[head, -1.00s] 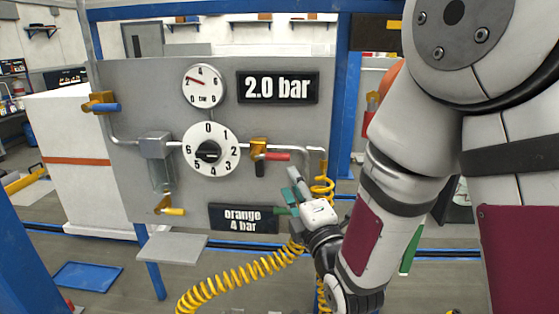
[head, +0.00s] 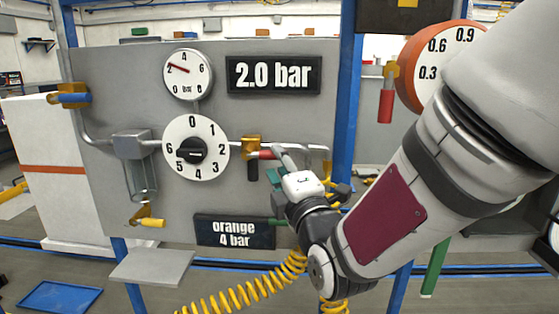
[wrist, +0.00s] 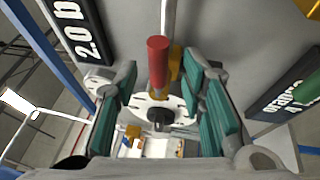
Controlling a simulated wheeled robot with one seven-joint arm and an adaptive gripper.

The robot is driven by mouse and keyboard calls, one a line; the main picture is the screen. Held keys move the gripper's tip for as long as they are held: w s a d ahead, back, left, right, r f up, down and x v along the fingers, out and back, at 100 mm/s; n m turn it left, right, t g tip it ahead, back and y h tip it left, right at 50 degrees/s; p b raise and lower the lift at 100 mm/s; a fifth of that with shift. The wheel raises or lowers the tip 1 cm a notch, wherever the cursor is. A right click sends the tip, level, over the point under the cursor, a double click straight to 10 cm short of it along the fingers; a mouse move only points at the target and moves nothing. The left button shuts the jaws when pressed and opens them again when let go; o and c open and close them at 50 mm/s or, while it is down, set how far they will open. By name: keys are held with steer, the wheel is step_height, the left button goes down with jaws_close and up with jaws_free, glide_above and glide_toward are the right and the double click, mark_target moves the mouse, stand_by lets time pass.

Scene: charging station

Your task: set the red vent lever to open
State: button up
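The red vent lever (head: 266,155) sticks out to the right, roughly level, from a brass valve (head: 250,147) on the grey panel. In the wrist view the red lever (wrist: 157,62) shows between the two green-padded fingers of my gripper (wrist: 160,78), with space on both sides. The gripper is open and does not visibly touch the lever. My finger partly hides the lever's end in the head view.
A white dial (head: 195,148) is left of the valve, below a gauge (head: 188,75). Blue (head: 74,98) and yellow (head: 153,222) levers are on the left. Another red handle (head: 386,106) hangs at the right. A yellow coiled hose (head: 245,295) runs below my gripper.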

mark_target(275, 158)
steer(key=shift+x, duration=1.9)
steer(key=shift+r, duration=0.15)
jaws_close()
